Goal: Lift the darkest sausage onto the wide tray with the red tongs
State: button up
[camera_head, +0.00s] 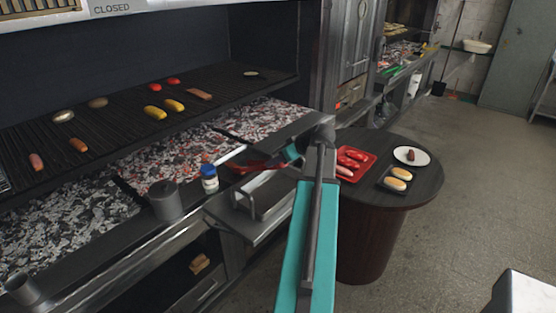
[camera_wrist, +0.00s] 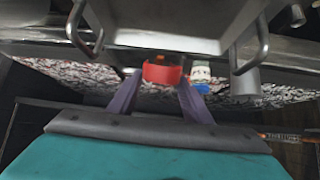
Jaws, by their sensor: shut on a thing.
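My gripper (camera_head: 290,154) is shut on the red tongs (camera_head: 262,166), in front of the grill. In the wrist view the tongs' red part (camera_wrist: 162,73) sits between my purple fingers (camera_wrist: 160,97). The tongs' tips are hard to make out. Sausages lie on the grate: a reddish one (camera_head: 36,161), an orange-brown one (camera_head: 78,146) and a brown one (camera_head: 199,94). A dark brown sausage (camera_head: 411,155) lies on a white plate on the round table. A red tray (camera_head: 371,157) there holds several red pieces and a paler one. I cannot tell which is the wide tray.
The round table (camera_head: 430,187) also bears a small dark tray (camera_head: 389,187) with buns. A blue-capped bottle (camera_head: 209,179) and a grey canister (camera_head: 166,202) stand at the grill's front ledge. Glowing coals (camera_head: 165,160) lie below the grate (camera_head: 120,125). Open floor lies right.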

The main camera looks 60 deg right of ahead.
jog(key=w+d+r+p+v, duration=0.1)
jog(key=p+v, duration=0.1)
jog(key=v, duration=0.6)
jog(key=shift+s+a+r+p, duration=0.2)
jog(key=shift+a+r+p, duration=0.1)
jog(key=shift+a+p, duration=0.05)
dwell(0.6)
